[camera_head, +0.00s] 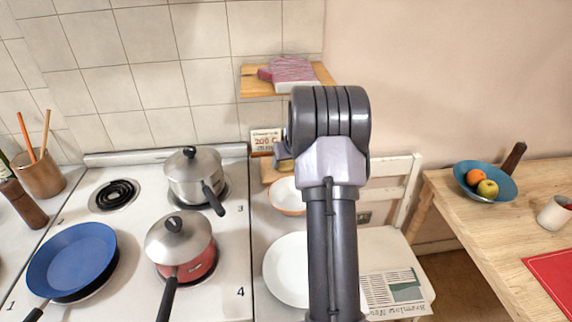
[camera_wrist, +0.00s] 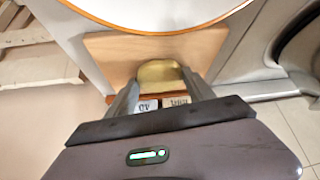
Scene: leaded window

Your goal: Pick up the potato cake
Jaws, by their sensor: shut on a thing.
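The potato cake (camera_wrist: 160,73) is a yellowish, rounded piece in the middle of the wrist view, with a wooden board (camera_wrist: 105,50) behind it. My gripper (camera_wrist: 160,82) is shut on it, one finger on each side. In the head view a bit of the yellowish cake (camera_head: 286,164) shows by the board (camera_head: 267,173), left of my arm. I cannot tell whether the cake touches the board.
A bowl with an orange rim (camera_head: 287,196) stands just in front of the board, and a white plate (camera_head: 287,270) lies nearer. A sign (camera_head: 265,139) stands behind. Pots (camera_head: 181,246) and a blue pan (camera_head: 70,260) are on the stove at left; a chair (camera_head: 398,190) is at right.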

